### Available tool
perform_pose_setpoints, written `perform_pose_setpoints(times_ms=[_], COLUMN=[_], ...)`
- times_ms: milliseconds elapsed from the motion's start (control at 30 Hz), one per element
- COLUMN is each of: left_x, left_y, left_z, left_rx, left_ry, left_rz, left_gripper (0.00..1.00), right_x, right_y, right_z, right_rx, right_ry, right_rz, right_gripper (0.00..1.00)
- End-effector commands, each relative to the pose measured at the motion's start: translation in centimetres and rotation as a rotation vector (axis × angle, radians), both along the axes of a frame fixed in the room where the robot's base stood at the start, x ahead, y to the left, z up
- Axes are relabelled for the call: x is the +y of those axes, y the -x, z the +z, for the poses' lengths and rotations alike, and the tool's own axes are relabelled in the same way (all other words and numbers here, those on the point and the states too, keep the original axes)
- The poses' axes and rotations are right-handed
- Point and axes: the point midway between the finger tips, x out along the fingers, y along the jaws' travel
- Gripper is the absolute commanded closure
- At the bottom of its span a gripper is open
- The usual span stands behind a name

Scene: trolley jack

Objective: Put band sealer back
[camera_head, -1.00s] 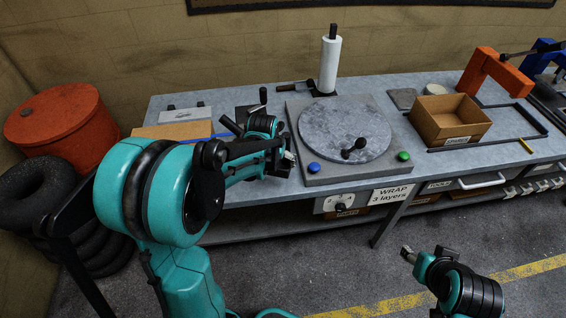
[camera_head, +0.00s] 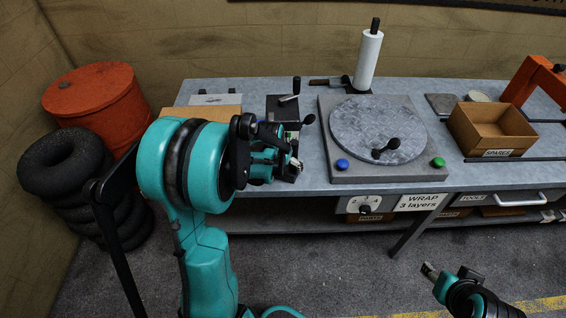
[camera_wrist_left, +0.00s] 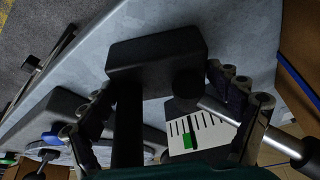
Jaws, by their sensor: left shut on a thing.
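My left gripper (camera_head: 292,168) is at the table's front edge, left of the turntable. In the left wrist view its fingers (camera_wrist_left: 162,90) are on either side of a black, block-topped part (camera_wrist_left: 155,58), and it is shut on this. The part appears to belong to a dark tool (camera_head: 283,108) with a crank and a black knob, probably the band sealer. A white scale with a green mark (camera_wrist_left: 188,142) shows beside the part. My arm hides some of the tool; I cannot tell whether it touches the table. My right gripper (camera_head: 430,270) is low in front of the table, apparently empty.
The turntable (camera_head: 350,140) on its grey base stands right of the tool, with a white film roll (camera_head: 368,60) behind. A SPARES box (camera_head: 490,130) is further right. An orange drum (camera_head: 95,100) and black tyres (camera_head: 60,165) stand at left.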

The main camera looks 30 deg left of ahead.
Motion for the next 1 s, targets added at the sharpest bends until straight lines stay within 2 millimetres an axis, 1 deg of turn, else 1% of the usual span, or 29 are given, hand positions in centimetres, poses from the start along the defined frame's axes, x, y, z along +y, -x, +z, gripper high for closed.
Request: perform_pose_setpoints(times_ms=[133,267,300,333,633,733,867,1000], left_x=[0.0,0.0,0.0,0.0,0.0,0.0,-0.1,-0.3], left_y=[-0.1,-0.1,0.0,0.0,0.0,0.0,0.7,1.9], left_z=[0.2,-0.1,-0.1,-0.1,-0.1,0.3,2.1,5.1], left_rx=[-0.002,-0.002,0.0,0.0,0.0,0.0,0.0,0.0], left_ry=[0.0,0.0,0.0,0.0,0.0,0.0,0.0,0.0], left_rz=[0.0,0.0,0.0,0.0,0.0,0.0,0.0,0.0], left_gripper=[0.7,0.7,0.02,0.0,0.0,0.0,0.0,0.0], right_x=[0.0,0.0,0.0,0.0,0.0,0.0,0.0,0.0], right_y=[0.0,0.0,0.0,0.0,0.0,0.0,0.0,0.0], right_z=[0.2,-0.1,-0.1,0.0,0.0,0.3,1.1,2.5], right_rx=[0.0,0.0,0.0,0.0,0.0,0.0,0.0,0.0], right_ry=[0.0,0.0,0.0,0.0,0.0,0.0,0.0,0.0], right_rz=[0.0,0.0,0.0,0.0,0.0,0.0,0.0,0.0], right_gripper=[0.53,0.53,0.53,0.53,0.53,0.53,0.53,0.53])
